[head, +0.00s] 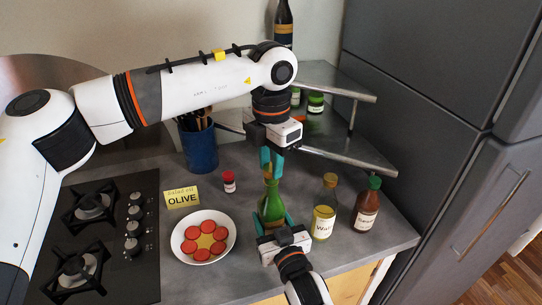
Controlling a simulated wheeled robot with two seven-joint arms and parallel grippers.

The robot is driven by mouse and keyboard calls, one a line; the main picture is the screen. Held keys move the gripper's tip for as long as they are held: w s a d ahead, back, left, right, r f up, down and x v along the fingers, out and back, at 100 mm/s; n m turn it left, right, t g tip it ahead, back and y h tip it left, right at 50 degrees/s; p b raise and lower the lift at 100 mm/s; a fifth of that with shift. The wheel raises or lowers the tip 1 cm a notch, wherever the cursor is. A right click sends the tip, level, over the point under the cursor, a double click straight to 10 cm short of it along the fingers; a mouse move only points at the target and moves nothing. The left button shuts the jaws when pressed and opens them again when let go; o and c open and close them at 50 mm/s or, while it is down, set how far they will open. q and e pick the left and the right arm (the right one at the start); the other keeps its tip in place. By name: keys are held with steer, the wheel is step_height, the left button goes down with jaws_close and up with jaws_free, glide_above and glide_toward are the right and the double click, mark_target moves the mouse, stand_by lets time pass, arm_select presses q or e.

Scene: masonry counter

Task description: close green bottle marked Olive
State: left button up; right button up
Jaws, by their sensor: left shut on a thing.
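The green bottle (271,207) stands upright on the grey counter, with no readable label from this side. My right gripper (272,217) comes from the front edge, with its teal fingers on either side of the bottle's body, and it appears shut on it. My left gripper (272,167) points down right above the bottle's neck. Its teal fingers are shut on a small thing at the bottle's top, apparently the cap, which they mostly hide. I cannot tell how the cap sits on the neck.
A card reading OLIVE (182,198) stands behind a white plate (179,240) with red slices. A small red-capped jar (229,182), a pale bottle (324,208) and a brown bottle (367,205) stand nearby. A hob (146,275) lies left, a corner shelf (345,152) behind.

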arm_select(q)
steer(key=shift+f, duration=0.55)
stand_by(0.4)
steer(key=m, duration=0.9)
steer(key=shift+m, duration=0.4)
steer(key=m, duration=2.1)
steer(key=shift+m, duration=0.3)
steer(key=m, duration=0.4)
